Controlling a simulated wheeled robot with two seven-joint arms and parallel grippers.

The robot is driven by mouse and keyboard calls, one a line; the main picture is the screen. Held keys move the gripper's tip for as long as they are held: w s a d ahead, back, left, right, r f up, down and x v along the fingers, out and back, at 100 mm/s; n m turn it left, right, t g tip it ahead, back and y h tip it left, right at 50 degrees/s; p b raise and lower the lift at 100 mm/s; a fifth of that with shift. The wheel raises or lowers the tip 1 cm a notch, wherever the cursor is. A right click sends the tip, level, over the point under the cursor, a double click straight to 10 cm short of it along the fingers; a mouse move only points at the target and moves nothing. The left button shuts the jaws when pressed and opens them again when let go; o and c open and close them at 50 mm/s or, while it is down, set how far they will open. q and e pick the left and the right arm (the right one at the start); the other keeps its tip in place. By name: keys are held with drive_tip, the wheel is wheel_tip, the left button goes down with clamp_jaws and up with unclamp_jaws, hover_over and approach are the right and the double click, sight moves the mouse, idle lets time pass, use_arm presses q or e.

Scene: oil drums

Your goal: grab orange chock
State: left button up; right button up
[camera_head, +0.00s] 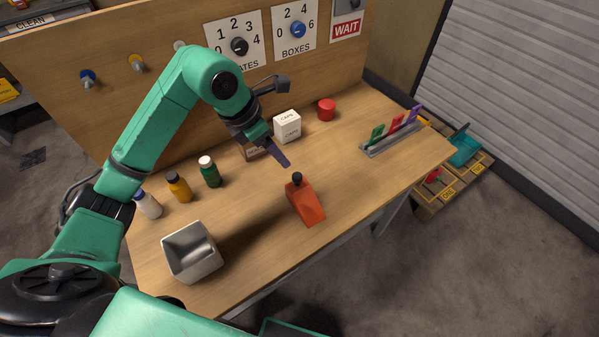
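The orange chock (307,204), a wedge with a black knob on top, stands on the wooden table (350,170) near its front edge. My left gripper (281,154) hangs above the table, a little behind and left of the chock's knob. It points down toward the chock and looks apart from it. One dark finger shows clearly; the other is not clear, so I cannot tell how far the gripper is open. I see nothing held in it. My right gripper is not in view.
A metal bin (192,252) stands at front left. White (149,205), yellow (179,187) and green (210,172) bottles stand behind it. A white caps box (287,127) and red cap (327,110) are at the back. A card rack (390,140) is at right. Table right of the chock is clear.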

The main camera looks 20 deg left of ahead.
use_arm(q)
drive_tip(key=p, duration=0.2)
approach(297, 175)
wheel_tip(297, 175, down, 2)
drive_tip(key=d, duration=0.1)
drive_tip(key=p+x, duration=0.2)
drive_tip(key=x, duration=0.6)
drive_tip(key=shift+w+a+f+p, duration=0.15)
drive_tip(key=shift+p, duration=0.15)
drive_tip(key=shift+f, duration=0.1)
drive_tip(key=shift+a, duration=0.1)
clamp_jaws()
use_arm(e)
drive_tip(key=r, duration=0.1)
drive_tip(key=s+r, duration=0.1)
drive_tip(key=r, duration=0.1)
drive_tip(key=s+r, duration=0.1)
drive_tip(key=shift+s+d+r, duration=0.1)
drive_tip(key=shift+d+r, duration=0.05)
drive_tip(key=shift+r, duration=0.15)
use_arm(q)
drive_tip(key=shift+w, duration=0.1)
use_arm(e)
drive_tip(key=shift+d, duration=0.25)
